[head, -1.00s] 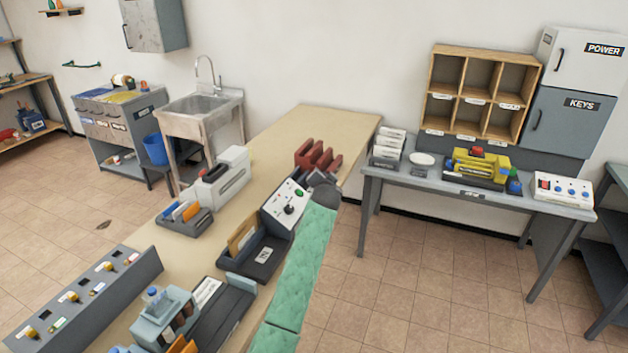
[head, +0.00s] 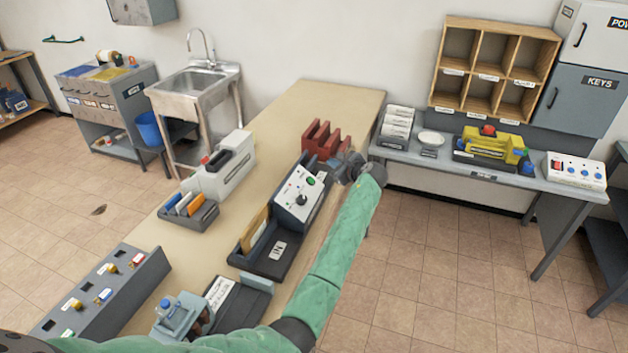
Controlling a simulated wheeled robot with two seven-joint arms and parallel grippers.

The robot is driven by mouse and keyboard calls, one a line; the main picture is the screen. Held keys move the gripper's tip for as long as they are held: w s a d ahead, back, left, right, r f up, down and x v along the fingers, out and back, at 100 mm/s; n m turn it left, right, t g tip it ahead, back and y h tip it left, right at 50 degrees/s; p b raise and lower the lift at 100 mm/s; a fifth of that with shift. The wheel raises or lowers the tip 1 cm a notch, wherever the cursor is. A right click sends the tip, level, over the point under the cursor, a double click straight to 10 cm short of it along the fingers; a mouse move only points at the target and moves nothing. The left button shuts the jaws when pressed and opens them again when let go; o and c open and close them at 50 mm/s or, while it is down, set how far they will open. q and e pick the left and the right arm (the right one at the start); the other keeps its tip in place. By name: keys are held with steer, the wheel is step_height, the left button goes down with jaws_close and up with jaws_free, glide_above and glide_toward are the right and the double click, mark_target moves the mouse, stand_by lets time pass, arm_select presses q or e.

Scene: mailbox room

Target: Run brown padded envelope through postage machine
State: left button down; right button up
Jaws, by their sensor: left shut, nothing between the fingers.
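The brown padded envelope (head: 257,227) stands on edge in the dark tray marked IN, at the near left end of the postage machine. The postage machine (head: 294,207) is on the beige table, with a sloped white panel, a black dial and a green button. My left gripper (head: 337,168) is at the far right end of the machine, beside the red slotted rack. It is shut and empty; its fingertips are small and partly hidden by the hand. My right gripper is out of view.
The red rack (head: 325,139) stands just beyond the machine. A white device (head: 222,170) and an organizer with envelopes (head: 188,210) are at left. A grey switch panel (head: 103,288) is nearer. The far tabletop is clear. A grey side table (head: 470,171) stands at right.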

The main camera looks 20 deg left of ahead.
mark_target(311, 181)
arm_select(q)
steer(key=shift+a+f+m, duration=0.15)
steer(key=shift+a+m, duration=0.05)
steer(key=shift+m, duration=0.4)
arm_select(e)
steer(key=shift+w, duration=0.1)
arm_select(q)
steer(key=shift+d, duration=0.1)
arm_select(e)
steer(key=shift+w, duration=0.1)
